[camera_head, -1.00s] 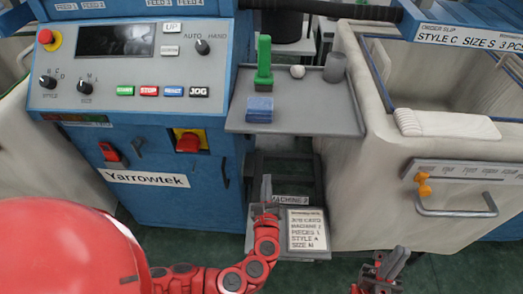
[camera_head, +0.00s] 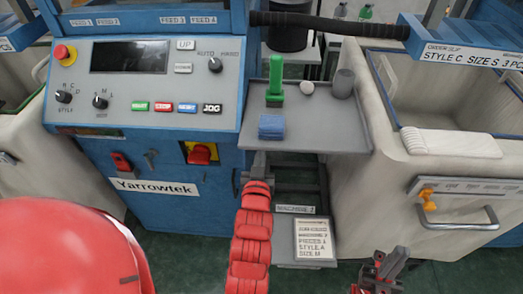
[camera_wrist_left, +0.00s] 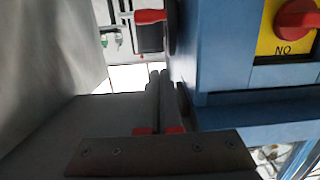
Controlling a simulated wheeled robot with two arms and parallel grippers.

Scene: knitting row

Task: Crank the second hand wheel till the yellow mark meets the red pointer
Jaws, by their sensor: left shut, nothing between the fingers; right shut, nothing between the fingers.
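No hand wheel, yellow mark or red pointer can be made out in the head view. In the left wrist view a red handle (camera_wrist_left: 150,16) sticks out beside a dark rounded part (camera_wrist_left: 172,26) on the blue machine's side; this may be a hand wheel seen edge-on. My left gripper (camera_wrist_left: 158,76) is shut and empty, beside the blue side wall and apart from the red handle. My right gripper (camera_head: 392,262) is shut and empty at the lower right, over the floor.
The blue Yarrowtek machine (camera_head: 155,215) has a control panel (camera_head: 185,85) and a red switch (camera_head: 201,153). A grey shelf (camera_head: 330,135) holds a green object (camera_head: 275,80), blue block (camera_head: 272,126), ball (camera_head: 307,88) and grey cup (camera_head: 343,83). A pale bin (camera_head: 395,190) stands right.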

